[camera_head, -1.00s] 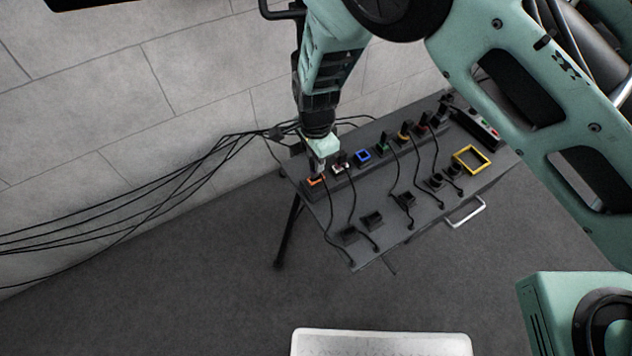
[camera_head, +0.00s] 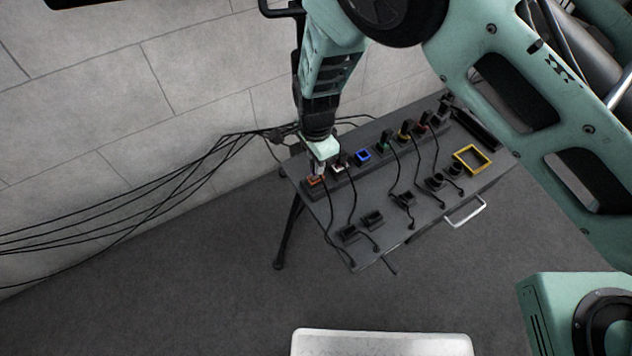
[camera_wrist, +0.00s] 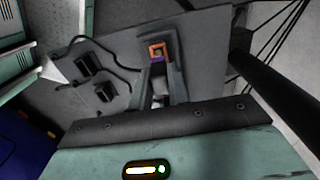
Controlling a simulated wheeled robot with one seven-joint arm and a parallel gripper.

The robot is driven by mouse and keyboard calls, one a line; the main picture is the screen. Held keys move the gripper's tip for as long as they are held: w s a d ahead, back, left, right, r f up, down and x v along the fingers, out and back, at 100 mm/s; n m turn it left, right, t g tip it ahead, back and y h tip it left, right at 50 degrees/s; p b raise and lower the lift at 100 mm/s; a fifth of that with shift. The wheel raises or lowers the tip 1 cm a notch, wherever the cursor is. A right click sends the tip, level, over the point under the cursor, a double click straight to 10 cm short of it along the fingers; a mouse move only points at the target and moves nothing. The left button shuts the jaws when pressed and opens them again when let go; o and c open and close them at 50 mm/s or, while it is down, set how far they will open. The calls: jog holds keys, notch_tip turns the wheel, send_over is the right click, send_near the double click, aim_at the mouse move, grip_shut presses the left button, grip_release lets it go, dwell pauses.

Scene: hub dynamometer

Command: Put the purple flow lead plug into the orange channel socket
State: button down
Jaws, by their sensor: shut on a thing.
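My gripper (camera_head: 319,169) is at the left end of the socket row, over the orange channel socket (camera_head: 316,181). In the wrist view the square orange rim of the socket (camera_wrist: 159,50) shows just beyond my fingertips (camera_wrist: 157,66). A small purple part of the flow lead plug (camera_wrist: 157,59) shows between the fingertips, against the near side of the orange rim. My gripper is shut on this plug. I cannot tell how deep the plug sits in the socket, as the fingers hide most of it.
A blue-rimmed socket (camera_head: 363,156) without a plug and several plugged sockets continue the row to the right. Black holders (camera_head: 372,219) and cables lie along the front of the grey table (camera_head: 330,215). A yellow frame (camera_head: 472,159) lies at the right. Cables run left along the wall.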

jog(key=shift+f, duration=0.65)
jog(key=shift+f+b, duration=0.3)
jog(key=shift+b, duration=0.05)
jog(key=c, duration=1.3)
grip_release()
jog(key=shift+o, duration=0.2)
notch_tip(320, 180, up, 18)
jog(key=p, duration=0.1)
jog(key=shift+f+p, duration=0.25)
jog(key=shift+p, duration=0.05)
jog(key=shift+r, duration=0.1)
